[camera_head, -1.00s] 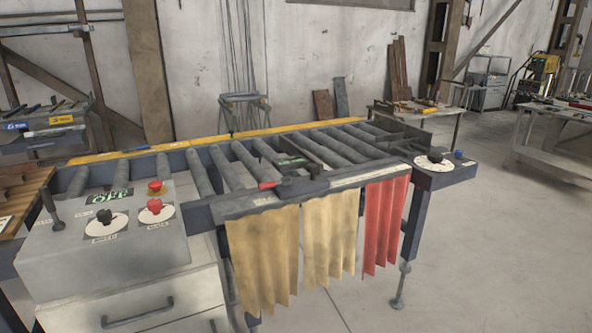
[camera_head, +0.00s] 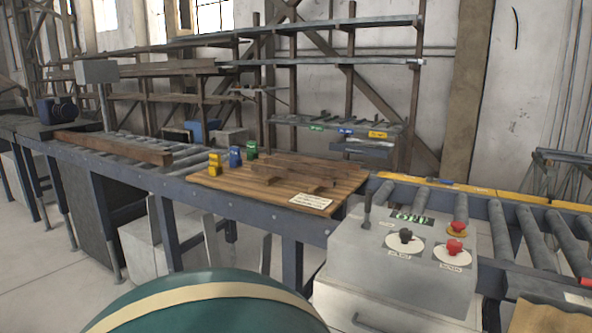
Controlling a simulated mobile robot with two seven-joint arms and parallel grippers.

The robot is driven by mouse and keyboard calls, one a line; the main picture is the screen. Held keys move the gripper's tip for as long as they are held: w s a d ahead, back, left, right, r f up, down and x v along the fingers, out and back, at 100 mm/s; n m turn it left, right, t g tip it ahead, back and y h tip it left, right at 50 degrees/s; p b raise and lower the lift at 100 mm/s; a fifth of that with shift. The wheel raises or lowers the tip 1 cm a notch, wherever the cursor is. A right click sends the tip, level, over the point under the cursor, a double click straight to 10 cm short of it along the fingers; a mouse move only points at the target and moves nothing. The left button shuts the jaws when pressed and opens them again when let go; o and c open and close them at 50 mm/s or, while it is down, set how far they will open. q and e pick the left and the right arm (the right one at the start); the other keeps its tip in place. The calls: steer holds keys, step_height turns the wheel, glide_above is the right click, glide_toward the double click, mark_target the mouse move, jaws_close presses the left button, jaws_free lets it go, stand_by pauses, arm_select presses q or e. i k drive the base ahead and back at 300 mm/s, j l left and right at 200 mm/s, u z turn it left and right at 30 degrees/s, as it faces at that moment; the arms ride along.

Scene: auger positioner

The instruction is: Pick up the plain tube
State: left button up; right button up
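I cannot single out the plain tube in this view. Several thin grey bars or tubes lie on a small rack (camera_head: 335,125) at the back, behind the roller table. Its front edge carries green, blue and yellow labels. They are too small to tell whether one is plain. Neither of my grippers is in view.
A wooden board (camera_head: 222,183) on the bench holds dark wooden pieces (camera_head: 305,170) and small yellow (camera_head: 214,164), blue (camera_head: 235,157) and green (camera_head: 252,150) items. A control box (camera_head: 375,262) with red buttons stands at right. A rounded teal shape fills the bottom centre. Floor is clear at left.

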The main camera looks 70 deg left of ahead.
mark_target(317, 169)
steer(key=u, duration=2.2)
steer(key=i+j, duration=0.3)
steer(key=i+j+z, duration=0.1)
steer(key=i+j, duration=0.2)
steer(key=j, duration=0.2)
steer(key=i+j+z, duration=0.1)
steer(key=i+j, duration=0.15)
steer(key=j, duration=0.15)
steer(key=i+j, duration=0.3)
steer(key=j, duration=0.15)
